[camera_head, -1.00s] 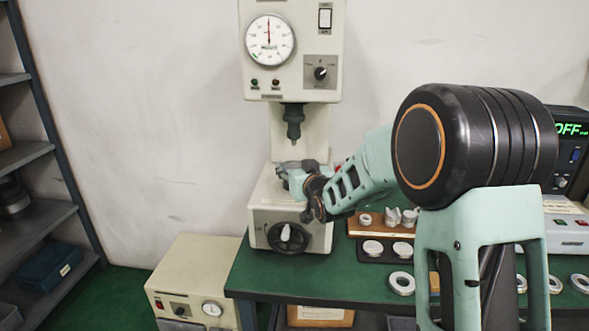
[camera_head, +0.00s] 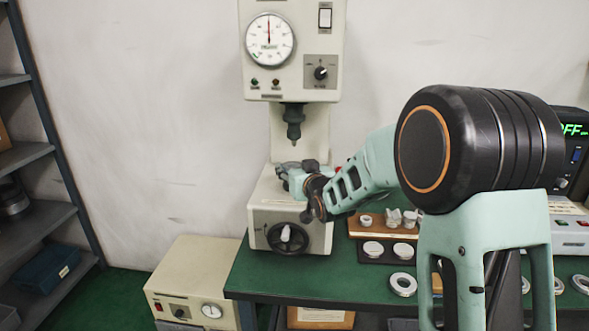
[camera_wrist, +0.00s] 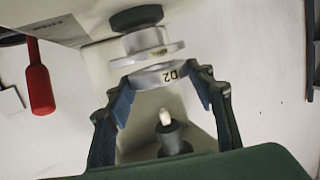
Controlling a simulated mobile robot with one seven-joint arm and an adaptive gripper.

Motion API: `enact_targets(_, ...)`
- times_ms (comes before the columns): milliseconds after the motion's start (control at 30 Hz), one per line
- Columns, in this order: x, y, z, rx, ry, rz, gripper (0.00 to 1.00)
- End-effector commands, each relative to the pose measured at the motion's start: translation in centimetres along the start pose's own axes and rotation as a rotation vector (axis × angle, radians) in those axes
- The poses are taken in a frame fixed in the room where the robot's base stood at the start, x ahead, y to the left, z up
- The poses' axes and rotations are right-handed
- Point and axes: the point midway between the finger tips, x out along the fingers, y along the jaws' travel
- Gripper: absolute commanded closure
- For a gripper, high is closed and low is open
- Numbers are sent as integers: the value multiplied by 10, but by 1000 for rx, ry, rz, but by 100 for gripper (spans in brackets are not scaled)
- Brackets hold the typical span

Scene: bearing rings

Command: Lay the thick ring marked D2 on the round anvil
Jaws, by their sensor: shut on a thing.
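The thick grey ring marked D2 (camera_wrist: 150,79) is held between the blue pads of my gripper (camera_wrist: 165,88) in the wrist view, with its label facing the camera. My gripper (camera_head: 287,176) is shut on it at the hardness tester in the head view. The round anvil (camera_wrist: 152,53), a pale disc on a stem above a dark collar, appears right beside the ring in the wrist view. I cannot tell whether ring and anvil touch. In the head view the gripper hides both.
The tester's dark ram (camera_head: 294,122) hangs above the gripper; its tip (camera_wrist: 165,117) shows in the wrist view. Right of the tester are a brown rack (camera_head: 377,228) with small parts and a dark tray (camera_head: 366,257) with pale discs. Another ring (camera_head: 403,285) lies on the green bench.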

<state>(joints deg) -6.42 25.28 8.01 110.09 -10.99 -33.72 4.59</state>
Motion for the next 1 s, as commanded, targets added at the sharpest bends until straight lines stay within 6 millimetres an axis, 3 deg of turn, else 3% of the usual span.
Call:
enact_targets(667, 2, 0, 9, 0, 5, 0, 86)
enact_targets(700, 2, 0, 8, 0, 5, 0, 46)
enact_targets(833, 2, 0, 8, 0, 4, 0, 32)
enact_targets(1000, 2, 0, 9, 0, 2, 0, 30)
